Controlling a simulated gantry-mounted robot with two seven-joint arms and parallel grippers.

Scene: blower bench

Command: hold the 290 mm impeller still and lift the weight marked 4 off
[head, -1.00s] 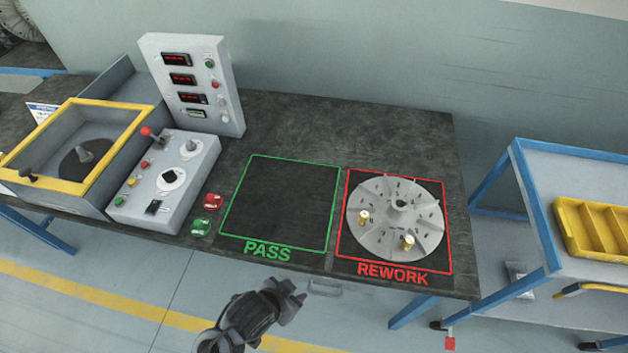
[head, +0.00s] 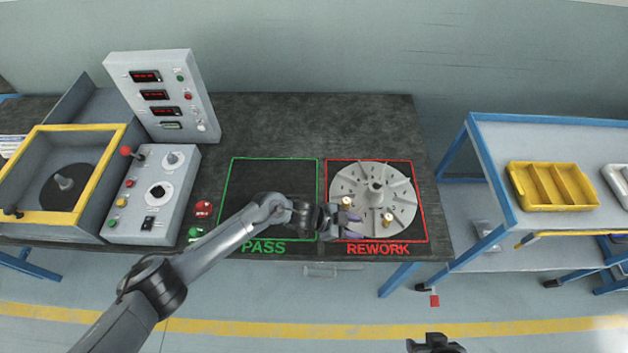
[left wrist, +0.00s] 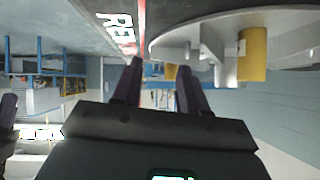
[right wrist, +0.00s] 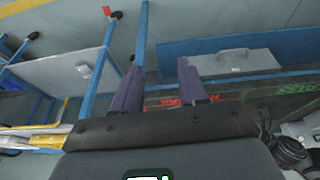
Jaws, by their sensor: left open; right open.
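The grey finned impeller (head: 350,182) lies flat in the red REWORK square at the right of the bench. Two brass weights stand on it, one at the left (head: 346,203) and one at the front (head: 388,217); their marks are too small to read. My left gripper (head: 354,225) is open at the impeller's front left edge, close to the left weight. In the left wrist view its open fingers (left wrist: 160,70) point along the rim, with a brass weight (left wrist: 253,54) to their right. My right gripper (right wrist: 158,72) is open and empty, off the bench's front; its arm barely shows at the head view's bottom.
The green PASS square (head: 290,168) is empty, partly crossed by my left arm. A control box (head: 150,195) and yellow-framed balancing machine (head: 118,150) stand at the left. A blue-framed cart (head: 490,185) with a yellow tray (head: 552,206) stands right of the bench.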

